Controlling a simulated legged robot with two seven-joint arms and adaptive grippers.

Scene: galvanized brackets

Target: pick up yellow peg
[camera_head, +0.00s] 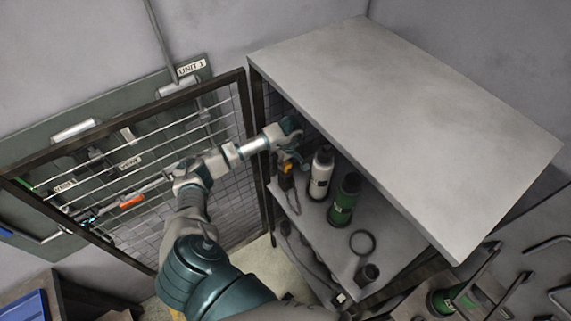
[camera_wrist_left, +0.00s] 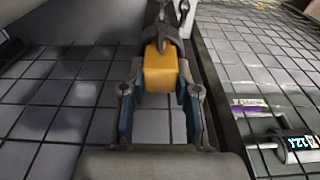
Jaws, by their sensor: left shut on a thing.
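A yellow block-like piece, the yellow peg (camera_wrist_left: 161,70), sits between the two fingers of my left gripper (camera_wrist_left: 158,95) in the left wrist view. The fingers are shut on it, one on each side. A grey, hook-like metal part lies against its upper end; I cannot tell whether the two are joined. In the head view my left gripper (camera_head: 291,146) is at the open front of the grey cabinet, just under the edge of its top. A dark and orange item (camera_head: 287,178) shows just below the gripper. My right gripper is not in view.
The cabinet top (camera_head: 400,110) overhangs the shelf. A white bottle (camera_head: 321,172), a green bottle (camera_head: 345,200) and a black ring (camera_head: 362,242) stand or lie on the shelf, right of my gripper. A mesh door (camera_head: 150,165) stands open on the left, close to my arm.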

